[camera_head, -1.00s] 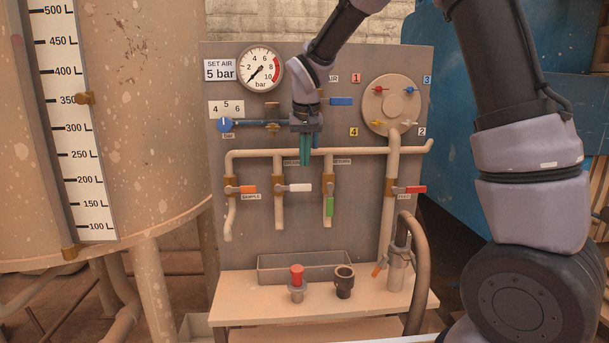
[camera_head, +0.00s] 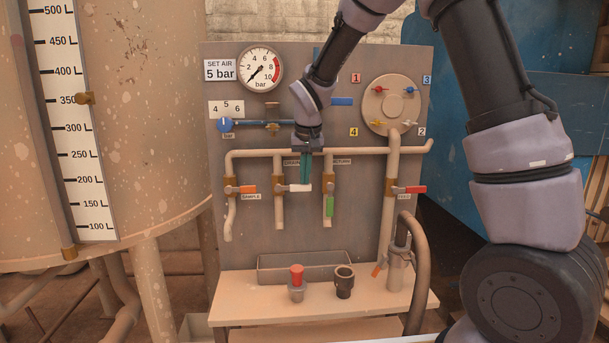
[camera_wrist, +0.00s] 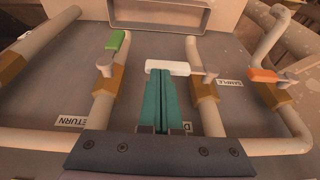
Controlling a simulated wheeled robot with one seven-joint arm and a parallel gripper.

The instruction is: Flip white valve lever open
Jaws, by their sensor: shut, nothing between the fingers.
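The white valve lever (camera_head: 299,188) lies sideways on the second pipe from the left on the grey panel, pointing right from its brass valve (camera_head: 278,187). In the wrist view the white lever (camera_wrist: 172,68) is crosswise just beyond the fingertips. My gripper (camera_head: 305,181) points down with its teal fingers together, their tips at the lever's upper edge. In the wrist view my gripper (camera_wrist: 158,80) is shut and empty. It seems to touch or nearly touch the lever; I cannot tell which.
An orange lever (camera_head: 248,189) is on the left, a green lever (camera_head: 329,207) hangs down to the right, and a red lever (camera_head: 416,189) sits farther right. Below are a grey tray (camera_head: 262,272), a red-topped fitting (camera_head: 297,280) and a black fitting (camera_head: 344,284).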

